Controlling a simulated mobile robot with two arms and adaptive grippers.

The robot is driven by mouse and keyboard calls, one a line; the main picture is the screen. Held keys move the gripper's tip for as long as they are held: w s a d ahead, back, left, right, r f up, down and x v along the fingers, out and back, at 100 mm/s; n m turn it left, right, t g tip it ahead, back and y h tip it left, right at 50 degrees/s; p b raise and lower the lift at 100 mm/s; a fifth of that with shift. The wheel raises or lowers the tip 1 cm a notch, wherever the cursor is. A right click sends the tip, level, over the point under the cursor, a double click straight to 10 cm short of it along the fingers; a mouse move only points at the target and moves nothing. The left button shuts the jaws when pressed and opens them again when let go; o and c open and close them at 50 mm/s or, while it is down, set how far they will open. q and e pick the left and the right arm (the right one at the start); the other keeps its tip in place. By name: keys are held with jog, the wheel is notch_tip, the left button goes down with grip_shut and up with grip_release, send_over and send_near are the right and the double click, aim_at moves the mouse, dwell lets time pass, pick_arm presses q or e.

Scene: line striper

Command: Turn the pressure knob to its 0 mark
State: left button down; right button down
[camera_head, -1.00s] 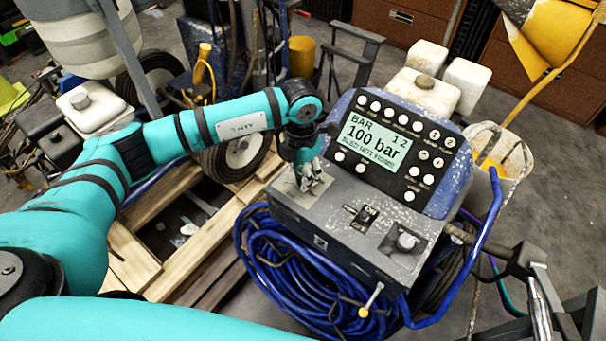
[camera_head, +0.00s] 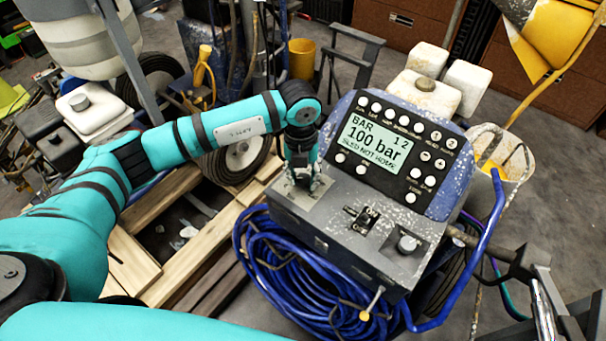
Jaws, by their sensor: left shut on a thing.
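The line striper's control box (camera_head: 335,225) has a sloped display panel and a grey top. The display (camera_head: 376,143) reads "100 bar" with a smaller line of text under it. My left gripper (camera_head: 302,182) points down onto the left end of the grey top, its fingers shut on the pressure knob there. The fingers hide the knob and its marks, so I cannot tell where it points. My right gripper is out of view.
A coiled blue hose (camera_head: 290,280) hangs at the front of the box. A blue bent handle (camera_head: 486,245) is at its right. A wooden pallet (camera_head: 135,262) lies to the left. White containers (camera_head: 425,90) stand behind the panel.

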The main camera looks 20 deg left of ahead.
aim_at(302, 178)
pick_arm(q)
jog(key=shift+n, duration=0.4)
jog(key=c, duration=0.9)
grip_release()
jog(key=shift+c, duration=0.2)
jog(key=shift+r, duration=0.1)
notch_tip(302, 178, up, 12)
jog(key=shift+a, duration=0.15)
